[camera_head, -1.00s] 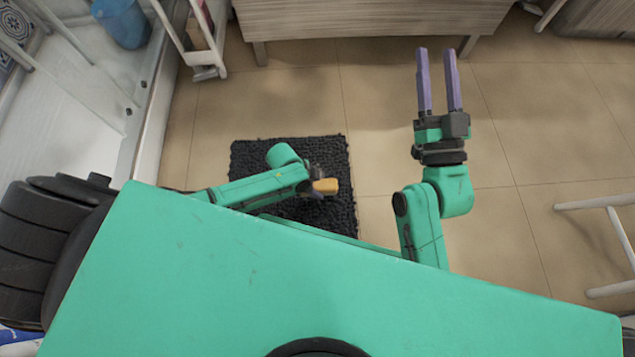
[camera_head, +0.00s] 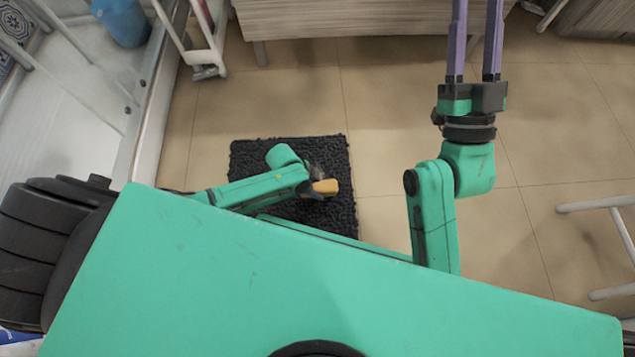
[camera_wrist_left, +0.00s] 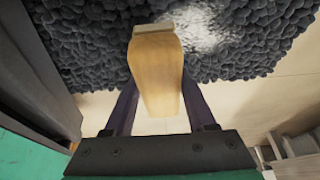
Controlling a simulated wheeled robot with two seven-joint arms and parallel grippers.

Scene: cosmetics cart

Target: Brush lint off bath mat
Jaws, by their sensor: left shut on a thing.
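The bath mat (camera_head: 290,150) is a dark, nubby rectangle on the floor, left of centre in the head view. It also fills the top of the left wrist view (camera_wrist_left: 80,50). A wooden-handled brush (camera_head: 326,187) is over the mat's right part; its tan handle shows in the left wrist view (camera_wrist_left: 157,72), and its bristles are hidden. My left gripper (camera_wrist_left: 158,105) is shut on the brush. A pale patch (camera_wrist_left: 190,30), possibly lint, shows on the mat beside the brush. My right gripper (camera_head: 474,40) is raised right of the mat, fingers apart and empty.
A wooden cabinet (camera_head: 370,18) stands at the back. A white cart frame (camera_head: 205,55) is at upper left, near a blue bin (camera_head: 122,20). White stool legs (camera_head: 615,220) stand at the right. The tiled floor (camera_head: 390,110) between is clear.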

